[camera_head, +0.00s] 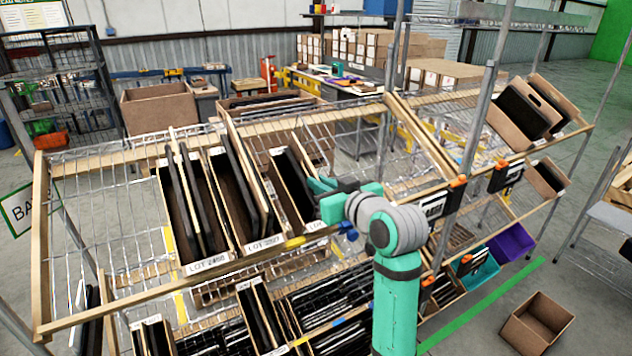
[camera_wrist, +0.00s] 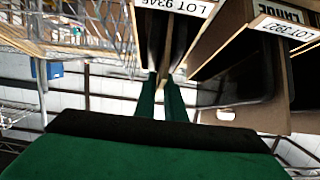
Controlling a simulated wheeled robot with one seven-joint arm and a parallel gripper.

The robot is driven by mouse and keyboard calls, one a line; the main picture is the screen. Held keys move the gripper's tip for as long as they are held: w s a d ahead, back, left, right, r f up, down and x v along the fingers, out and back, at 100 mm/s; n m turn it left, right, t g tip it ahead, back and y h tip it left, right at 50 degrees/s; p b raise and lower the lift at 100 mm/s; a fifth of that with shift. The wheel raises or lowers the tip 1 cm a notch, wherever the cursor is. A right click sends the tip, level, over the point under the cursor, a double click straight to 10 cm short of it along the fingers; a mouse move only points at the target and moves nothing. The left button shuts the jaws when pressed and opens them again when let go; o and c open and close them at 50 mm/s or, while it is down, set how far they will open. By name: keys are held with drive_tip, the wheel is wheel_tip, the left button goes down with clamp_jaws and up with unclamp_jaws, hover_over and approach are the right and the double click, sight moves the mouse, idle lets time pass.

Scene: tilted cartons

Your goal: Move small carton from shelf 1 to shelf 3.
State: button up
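Three tilted cartons stand side by side on the sloped upper shelf in the head view: a wide one labelled LOT 2456 (camera_head: 208,264), one labelled LOT 3927 (camera_head: 264,244), and a narrower carton (camera_head: 291,186) at their right, with dark contents. My gripper (camera_head: 318,187) is at the right side of the narrow carton. In the wrist view its two green fingers (camera_wrist: 163,82) lie close together, with a thin brown carton edge (camera_wrist: 178,72) at their tips. I cannot tell whether they grip it. Labels LOT 934 (camera_wrist: 180,5) and LOT 3927 (camera_wrist: 287,27) show above. Which shelf is numbered 1 or 3 is not readable.
A lower level holds cartons of dark items (camera_head: 262,315). Two cartons (camera_head: 527,110) with dark contents sit on the right rack, near a purple bin (camera_head: 511,243). An empty carton (camera_head: 537,322) lies on the floor. Metal posts (camera_head: 480,120) stand right of my arm. Bare shelf is at far left.

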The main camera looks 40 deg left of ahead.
clamp_jaws()
drive_tip(key=shift+r, duration=0.2)
wheel_tip(320, 180, up, 8)
drive_tip(key=shift+f, duration=0.1)
idle(0.9)
